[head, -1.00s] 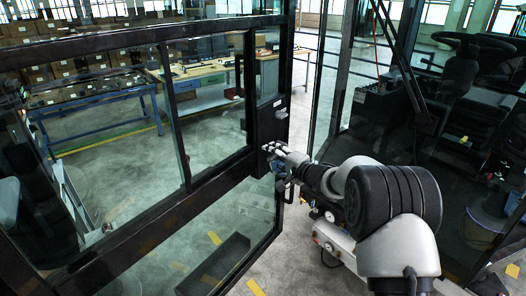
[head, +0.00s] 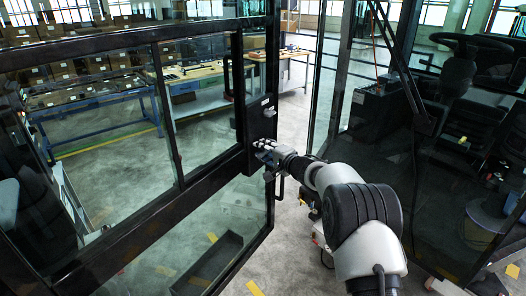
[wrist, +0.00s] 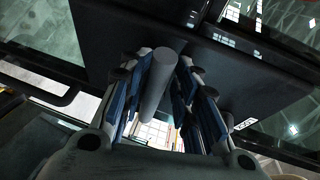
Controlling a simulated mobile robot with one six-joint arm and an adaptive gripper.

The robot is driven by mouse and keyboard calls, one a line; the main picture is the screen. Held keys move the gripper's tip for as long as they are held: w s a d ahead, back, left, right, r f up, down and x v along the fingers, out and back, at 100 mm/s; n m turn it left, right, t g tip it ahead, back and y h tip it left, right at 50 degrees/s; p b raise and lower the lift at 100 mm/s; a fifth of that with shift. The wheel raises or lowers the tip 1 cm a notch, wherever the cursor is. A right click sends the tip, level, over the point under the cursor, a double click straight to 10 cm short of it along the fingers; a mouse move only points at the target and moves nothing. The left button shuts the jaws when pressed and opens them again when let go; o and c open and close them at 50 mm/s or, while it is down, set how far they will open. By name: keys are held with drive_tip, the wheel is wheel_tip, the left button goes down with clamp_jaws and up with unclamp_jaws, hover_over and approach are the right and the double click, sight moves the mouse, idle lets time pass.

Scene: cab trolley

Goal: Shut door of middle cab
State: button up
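The cab door (head: 213,165), a glazed panel in a black frame, stands open on the left of the head view. A gap separates its free edge from the cab's door post at the right. My gripper (head: 262,150) is at the door's free edge, by the dark latch panel (head: 262,118) below the vertical black handle (head: 227,78). In the wrist view my gripper (wrist: 160,88) has its blue-padded fingers spread on either side of a grey round bar (wrist: 157,85), with a gap beside it. Firm contact cannot be made out.
The cab interior with seat (head: 460,75) and steering wheel (head: 470,40) is at the right. Behind the door stand a blue-framed table (head: 95,95) and a workbench (head: 195,78). A dark tray (head: 215,265) shows through the lower glass. Grey floor lies between door and cab.

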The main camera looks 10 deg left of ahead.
drive_tip(key=shift+s, duration=0.1)
drive_tip(key=shift+c, duration=0.6)
drive_tip(key=shift+w+a+f, duration=0.2)
drive_tip(key=shift+w+a, duration=0.05)
drive_tip(key=shift+a, duration=0.05)
drive_tip(key=c, duration=0.4)
clamp_jaws()
drive_tip(key=shift+r, duration=0.15)
drive_tip(key=shift+f+n+t+b, duration=0.3)
drive_tip(key=shift+f+n+b, duration=0.4)
drive_tip(key=shift+b, duration=0.2)
drive_tip(key=shift+n, duration=0.3)
